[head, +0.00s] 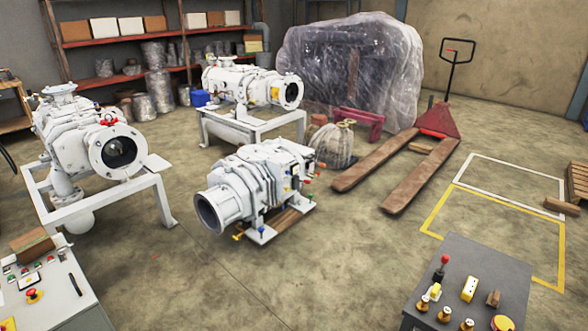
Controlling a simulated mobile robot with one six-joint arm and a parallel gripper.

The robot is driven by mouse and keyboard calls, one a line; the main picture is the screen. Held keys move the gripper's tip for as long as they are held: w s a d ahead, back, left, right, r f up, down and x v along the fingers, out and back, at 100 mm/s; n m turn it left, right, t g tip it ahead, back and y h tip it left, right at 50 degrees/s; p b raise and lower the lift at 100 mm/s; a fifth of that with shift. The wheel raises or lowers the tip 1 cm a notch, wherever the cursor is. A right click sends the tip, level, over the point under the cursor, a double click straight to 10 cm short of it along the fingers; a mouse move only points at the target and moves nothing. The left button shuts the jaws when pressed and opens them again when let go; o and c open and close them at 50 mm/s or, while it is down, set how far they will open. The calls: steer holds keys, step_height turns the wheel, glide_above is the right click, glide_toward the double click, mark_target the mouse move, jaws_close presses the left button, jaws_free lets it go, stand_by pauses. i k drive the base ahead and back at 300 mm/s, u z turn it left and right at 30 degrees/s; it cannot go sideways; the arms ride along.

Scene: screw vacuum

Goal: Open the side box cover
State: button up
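My gripper is not in view.
A control panel (75,315) stands at the lower left, a grey console (480,260) at the lower right. A red pallet jack (420,150), a plastic-wrapped load (350,65) and shelves (130,40) are farther back. Floor in front of the middle pump is clear.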

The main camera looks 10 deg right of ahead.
mark_target(282, 158)
steer(key=u, duration=0.5)
steer(key=i, duration=0.9)
steer(key=u, duration=0.75)
steer(key=i, duration=1.5)
steer(key=z, duration=0.55)
steer(key=i, duration=1.15)
steer(key=z, duration=0.55)
